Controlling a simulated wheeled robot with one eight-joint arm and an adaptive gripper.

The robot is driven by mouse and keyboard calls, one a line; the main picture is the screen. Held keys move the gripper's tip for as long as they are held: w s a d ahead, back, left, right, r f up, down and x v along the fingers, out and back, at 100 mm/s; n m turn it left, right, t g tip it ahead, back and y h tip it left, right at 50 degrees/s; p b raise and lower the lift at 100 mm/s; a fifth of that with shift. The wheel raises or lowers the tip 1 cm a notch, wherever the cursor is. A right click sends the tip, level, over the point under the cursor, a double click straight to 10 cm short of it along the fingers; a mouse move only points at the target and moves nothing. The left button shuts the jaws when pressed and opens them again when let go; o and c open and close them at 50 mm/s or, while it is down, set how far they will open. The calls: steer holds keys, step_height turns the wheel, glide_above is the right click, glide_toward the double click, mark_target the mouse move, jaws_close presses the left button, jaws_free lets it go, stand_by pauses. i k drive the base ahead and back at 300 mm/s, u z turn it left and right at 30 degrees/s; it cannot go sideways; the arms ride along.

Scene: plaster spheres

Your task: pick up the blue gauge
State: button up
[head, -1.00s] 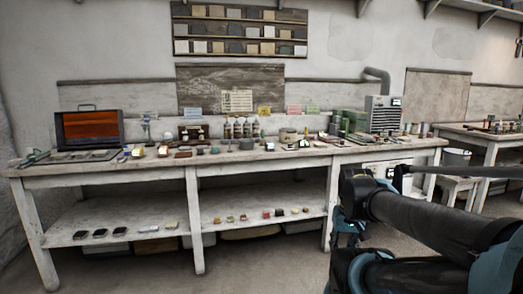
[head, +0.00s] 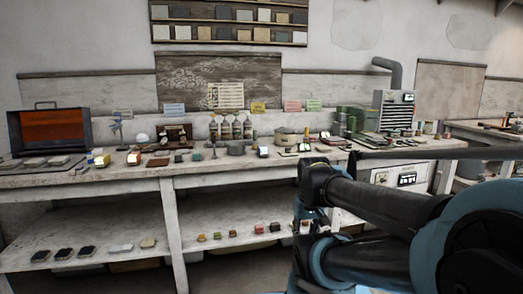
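I cannot pick out the blue gauge for sure among the small items on the long workbench (head: 120,178). A small item with blue and yellow on it (head: 101,160) lies near the bench's left part, but it is too small to name. My black and blue arm fills the lower right of the head view and covers part of the bench's right side. My gripper cannot be made out in this view.
An open case with an orange inside (head: 48,130) stands at the bench's left end. Small blocks and dark pieces (head: 64,254) lie on the lower shelf (head: 190,228).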

mark_target(263, 150)
steer(key=z, duration=0.3)
steer(key=i, duration=0.85)
steer(key=z, duration=0.4)
